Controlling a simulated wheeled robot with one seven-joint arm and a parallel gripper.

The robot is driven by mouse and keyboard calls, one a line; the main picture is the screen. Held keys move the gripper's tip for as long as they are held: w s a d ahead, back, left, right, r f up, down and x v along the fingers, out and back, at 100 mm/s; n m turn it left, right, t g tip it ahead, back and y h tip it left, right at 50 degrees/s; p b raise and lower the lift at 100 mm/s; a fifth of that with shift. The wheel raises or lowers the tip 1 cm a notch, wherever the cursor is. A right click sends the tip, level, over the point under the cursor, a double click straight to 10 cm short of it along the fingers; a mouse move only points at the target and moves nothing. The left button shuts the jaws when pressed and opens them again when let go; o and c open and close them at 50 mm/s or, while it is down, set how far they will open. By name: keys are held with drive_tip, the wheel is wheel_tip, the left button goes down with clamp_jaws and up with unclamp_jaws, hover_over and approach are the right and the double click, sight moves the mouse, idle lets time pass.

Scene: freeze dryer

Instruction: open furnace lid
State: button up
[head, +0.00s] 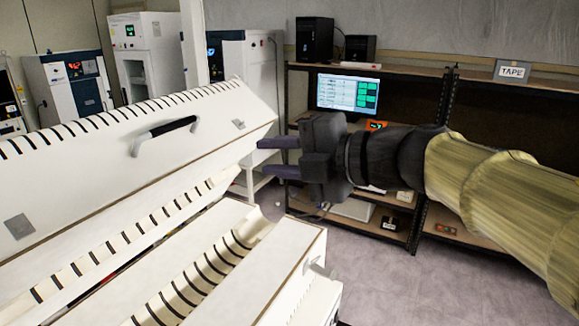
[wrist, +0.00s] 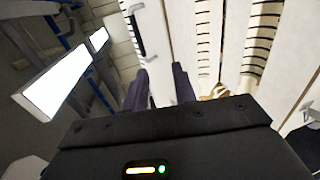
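The white furnace lid (head: 85,165) stands raised at the left in the head view, apart from the white furnace base (head: 285,255) below it, so the slotted inner trough shows. A black handle (head: 165,134) is on the lid's outer face. In the wrist view the handle (wrist: 137,30) lies up and left of my fingers. My gripper (head: 270,157) is to the right of the handle, near the lid's right end. Its two fingers are apart with nothing between them. It also shows in the wrist view (wrist: 160,88), fingers spread.
A shelf rack (head: 410,75) with a lit monitor (head: 347,93) stands behind my arm. White cabinets (head: 150,50) line the back left. A box marked TAPE (head: 512,71) is on the upper shelf. The floor (head: 400,285) at lower right is clear.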

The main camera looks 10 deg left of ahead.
drive_tip(key=shift+s+d+r, duration=0.15)
drive_tip(key=shift+d, duration=0.3)
drive_tip(key=shift+c, duration=0.5)
